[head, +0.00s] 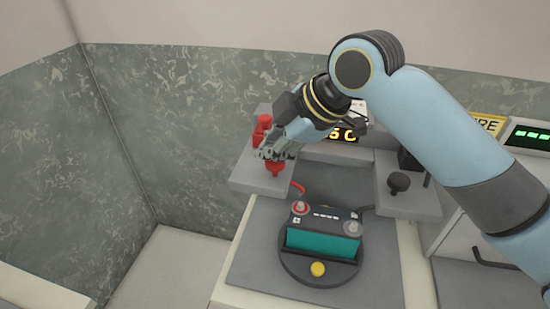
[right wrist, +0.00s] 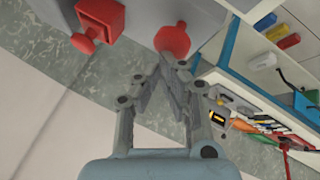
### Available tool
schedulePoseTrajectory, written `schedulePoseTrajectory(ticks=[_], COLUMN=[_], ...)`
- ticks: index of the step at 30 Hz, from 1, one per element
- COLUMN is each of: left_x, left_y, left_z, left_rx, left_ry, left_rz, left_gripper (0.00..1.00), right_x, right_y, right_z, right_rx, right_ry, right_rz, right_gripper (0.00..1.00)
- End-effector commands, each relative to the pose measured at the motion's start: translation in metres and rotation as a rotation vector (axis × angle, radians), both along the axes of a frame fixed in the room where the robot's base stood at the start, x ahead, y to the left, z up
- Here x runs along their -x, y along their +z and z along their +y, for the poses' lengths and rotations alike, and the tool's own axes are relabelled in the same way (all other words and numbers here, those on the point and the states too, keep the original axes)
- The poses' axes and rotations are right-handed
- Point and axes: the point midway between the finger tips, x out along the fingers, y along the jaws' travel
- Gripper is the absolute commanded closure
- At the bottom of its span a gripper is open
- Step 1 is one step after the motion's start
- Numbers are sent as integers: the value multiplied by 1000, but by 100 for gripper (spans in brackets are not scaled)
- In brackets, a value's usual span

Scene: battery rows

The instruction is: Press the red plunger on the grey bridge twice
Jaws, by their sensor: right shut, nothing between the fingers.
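The red plunger (head: 275,169) stands on the left part of the grey bridge (head: 256,181). My right gripper (head: 272,156) is shut and empty, with its fingertips right over the plunger. The fingers hide part of it in the head view. In the right wrist view the plunger (right wrist: 172,40) shows just beyond the closed fingertips (right wrist: 165,70). I cannot tell whether they touch it. My left gripper is in neither view.
A red block with a knob (head: 262,130) sits beside the plunger, left of my gripper. A battery (head: 322,242) with red and grey terminals rests on a dark round turntable in front of the bridge. A black knob (head: 398,182) stands on the bridge's right part.

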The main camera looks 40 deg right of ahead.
Motion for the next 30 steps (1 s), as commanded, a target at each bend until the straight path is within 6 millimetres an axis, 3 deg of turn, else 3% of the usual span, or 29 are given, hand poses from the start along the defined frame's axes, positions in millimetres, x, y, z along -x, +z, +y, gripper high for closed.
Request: schedulePoseTrajectory(ticks=[30], left_x=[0], left_y=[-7], left_z=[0], left_rx=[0], left_ry=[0], left_rz=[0], left_gripper=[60], right_x=[0], right_y=[-13], right_z=[0], right_rx=[0], right_ry=[0], right_rz=[1], right_gripper=[100])
